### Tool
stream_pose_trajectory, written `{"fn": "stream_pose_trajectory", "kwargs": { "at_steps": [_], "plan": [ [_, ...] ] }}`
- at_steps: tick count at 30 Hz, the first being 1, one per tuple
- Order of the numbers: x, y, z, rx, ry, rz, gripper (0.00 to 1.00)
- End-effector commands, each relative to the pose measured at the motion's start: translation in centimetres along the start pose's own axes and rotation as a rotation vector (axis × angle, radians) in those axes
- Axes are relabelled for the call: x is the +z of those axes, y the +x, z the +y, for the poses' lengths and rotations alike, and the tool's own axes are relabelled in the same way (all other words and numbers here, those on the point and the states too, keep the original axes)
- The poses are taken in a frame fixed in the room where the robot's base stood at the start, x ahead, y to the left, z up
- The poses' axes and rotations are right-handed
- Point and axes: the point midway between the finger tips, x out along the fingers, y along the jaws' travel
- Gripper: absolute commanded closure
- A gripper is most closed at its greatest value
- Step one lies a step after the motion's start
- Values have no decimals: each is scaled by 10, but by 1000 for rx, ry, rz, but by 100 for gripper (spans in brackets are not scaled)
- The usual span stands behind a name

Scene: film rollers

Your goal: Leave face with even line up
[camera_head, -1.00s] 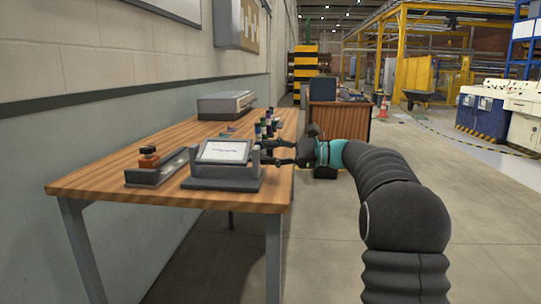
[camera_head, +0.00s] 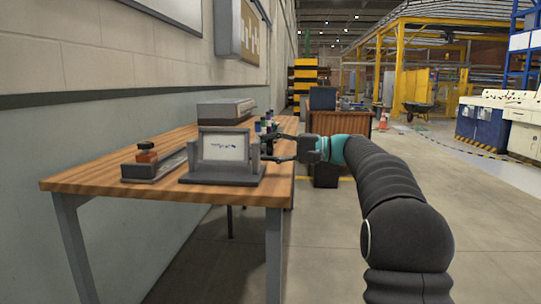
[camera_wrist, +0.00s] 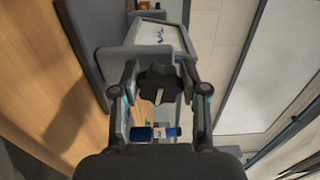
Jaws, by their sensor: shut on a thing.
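A pale panel (camera_head: 226,147) stands near upright in a grey stand (camera_head: 222,179) on the table's near end. The face toward the head camera has a broken, patchy blue mark. The wrist view shows part of the panel (camera_wrist: 161,36) with blue marks. A black lobed knob (camera_wrist: 158,84) is on the side of the stand. My gripper (camera_wrist: 159,90) is shut on this knob, with a finger on either side. In the head view my gripper (camera_head: 268,149) reaches in from the right. The panel's other face is hidden.
The wooden table (camera_head: 100,176) runs along the wall. A grey tray with an orange-topped item (camera_head: 147,153) lies left of the stand. Several small bottles (camera_head: 265,126) and a grey box (camera_head: 226,111) stand behind. The floor to the right is open.

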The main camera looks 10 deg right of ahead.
Motion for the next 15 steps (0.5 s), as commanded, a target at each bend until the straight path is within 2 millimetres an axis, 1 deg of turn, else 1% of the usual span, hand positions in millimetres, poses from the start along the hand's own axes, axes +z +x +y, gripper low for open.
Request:
{"fn": "stream_pose_trajectory", "kwargs": {
  "at_steps": [1,7,15],
  "plan": [
    [0,0,3,0,-33,-1,91],
    [0,0,2,0,-140,-1,91],
    [0,0,2,0,-208,-1,91]
  ]
}}
